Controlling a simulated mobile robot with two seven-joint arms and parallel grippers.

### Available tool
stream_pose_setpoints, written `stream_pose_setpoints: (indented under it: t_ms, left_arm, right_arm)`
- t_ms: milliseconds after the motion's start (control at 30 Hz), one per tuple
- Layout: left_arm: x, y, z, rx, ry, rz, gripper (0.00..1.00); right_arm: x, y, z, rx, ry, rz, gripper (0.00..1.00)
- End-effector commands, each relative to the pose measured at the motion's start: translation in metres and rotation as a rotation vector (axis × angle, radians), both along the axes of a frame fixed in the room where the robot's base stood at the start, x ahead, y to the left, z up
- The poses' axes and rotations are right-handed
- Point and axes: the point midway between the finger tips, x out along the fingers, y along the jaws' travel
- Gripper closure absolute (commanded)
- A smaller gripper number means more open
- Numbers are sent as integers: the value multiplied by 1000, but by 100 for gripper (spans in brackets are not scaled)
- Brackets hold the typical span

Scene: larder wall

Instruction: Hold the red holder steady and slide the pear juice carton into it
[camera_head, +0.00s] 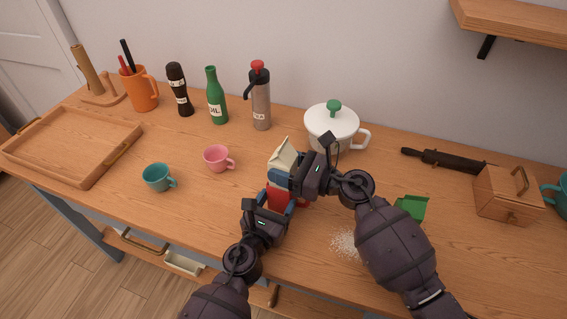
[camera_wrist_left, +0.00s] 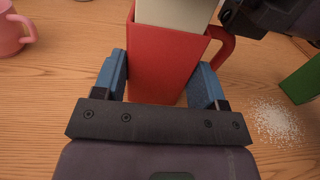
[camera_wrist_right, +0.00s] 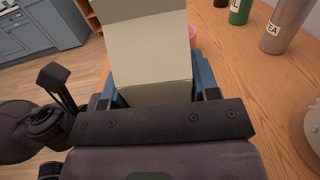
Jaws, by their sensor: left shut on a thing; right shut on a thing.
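The red holder (camera_wrist_left: 165,68) stands on the table, with a handle at its right side in the left wrist view. My left gripper (camera_wrist_left: 165,88) is shut on it, one finger on each side. The pear juice carton (camera_head: 283,158) is cream coloured with a gabled top and stands upright above the holder. In the left wrist view its lower part (camera_wrist_left: 172,12) is at the holder's mouth and seems to be inside the rim; how deep is hidden. My right gripper (camera_wrist_right: 160,88) is shut on the carton (camera_wrist_right: 152,50) from the right, above my left gripper (camera_head: 275,208).
A pink mug (camera_head: 217,158) and a teal mug (camera_head: 158,178) stand to the left. A white lidded pot (camera_head: 331,127) is behind my right gripper. A green scoop (camera_head: 411,207) and spilled white grains (camera_head: 346,243) lie to the right. Bottles line the back.

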Motion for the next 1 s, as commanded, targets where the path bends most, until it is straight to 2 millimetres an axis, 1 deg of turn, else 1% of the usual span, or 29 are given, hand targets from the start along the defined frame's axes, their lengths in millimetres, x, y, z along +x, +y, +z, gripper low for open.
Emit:
stream_pose_setpoints:
  t_ms: [100, 133, 300, 533, 667, 767, 1000]
  left_arm:
    - [0, 0, 0, 0, 0, 0, 59]
    - [0, 0, 0, 0, 0, 0, 59]
    - [0, 0, 0, 0, -1, -1, 59]
    - [0, 0, 1, -1, -1, -1, 59]
    - [0, 0, 1, -1, -1, -1, 59]
    - [0, 0, 1, -2, -1, -1, 59]
    - [0, 0, 1, -1, -1, -1, 59]
  right_arm:
    - [0, 0, -2, 1, 0, -1, 79]
    - [0, 0, -2, 1, 0, 0, 40]
    - [0, 0, -2, 0, 0, 0, 15]
    - [0, 0, -4, -2, 2, 0, 15]
    - [0, 0, 0, -1, 2, 0, 15]
    - [0, 0, 9, -1, -1, 1, 15]
    - [0, 0, 45, 0, -4, 0, 15]
